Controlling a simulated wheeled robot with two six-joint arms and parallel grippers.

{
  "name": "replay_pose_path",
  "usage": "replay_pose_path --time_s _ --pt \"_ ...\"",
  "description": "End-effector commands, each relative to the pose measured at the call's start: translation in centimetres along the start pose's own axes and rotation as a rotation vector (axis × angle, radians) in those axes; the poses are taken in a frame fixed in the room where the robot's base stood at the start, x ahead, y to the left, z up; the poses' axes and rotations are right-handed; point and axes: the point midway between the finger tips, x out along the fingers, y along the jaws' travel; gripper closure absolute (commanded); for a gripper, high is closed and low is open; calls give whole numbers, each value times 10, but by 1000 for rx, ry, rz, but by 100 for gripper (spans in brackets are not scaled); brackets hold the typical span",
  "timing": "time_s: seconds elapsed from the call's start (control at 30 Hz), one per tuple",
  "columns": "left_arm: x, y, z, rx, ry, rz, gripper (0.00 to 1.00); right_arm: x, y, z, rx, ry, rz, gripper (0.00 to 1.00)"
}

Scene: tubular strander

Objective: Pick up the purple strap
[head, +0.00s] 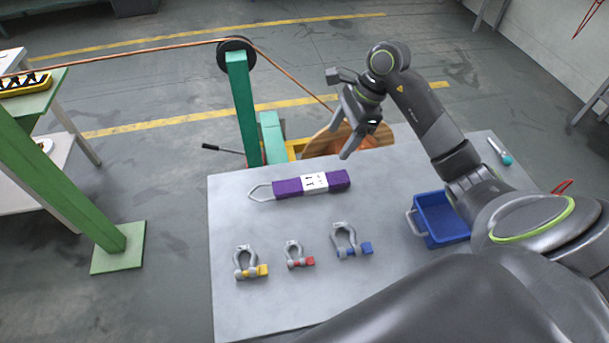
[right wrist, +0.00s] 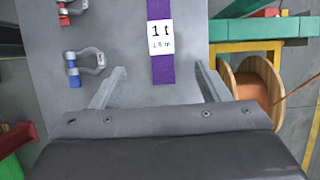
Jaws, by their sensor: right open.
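The purple strap (head: 288,187) lies flat on the grey table, with a white label in its middle and a pale loop at its left end. In the right wrist view the strap (right wrist: 161,70) runs down between my two fingers, its label reading "1 t". My right gripper (head: 345,142) is open and empty, held above the table's far edge, just beyond the strap's right end. In the right wrist view the open right gripper (right wrist: 160,85) has one finger on each side of the strap's line. My left gripper is not in view.
Shackles with yellow (head: 262,271), red (head: 310,261) and blue (head: 366,248) pins lie in front of the strap. A blue bin (head: 436,219) stands at right. A wooden reel (head: 380,158) and a green post (head: 243,110) stand behind the table.

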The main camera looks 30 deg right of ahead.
Motion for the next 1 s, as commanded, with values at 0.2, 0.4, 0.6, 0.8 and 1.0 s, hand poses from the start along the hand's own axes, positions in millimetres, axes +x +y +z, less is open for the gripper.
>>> replay_pose_path --time_s 0.2,0.4,0.6,0.8,1.0 --pt "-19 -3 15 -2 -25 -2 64 40 1 3 3 -5 6 31" --pt "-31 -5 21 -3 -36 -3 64 79 1 3 2 -5 5 31" --pt "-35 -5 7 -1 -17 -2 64 103 0 2 0 -2 2 31" --pt "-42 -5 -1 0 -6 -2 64 112 -2 4 1 -2 3 31" --pt "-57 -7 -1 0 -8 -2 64 134 -8 9 1 -2 4 31"
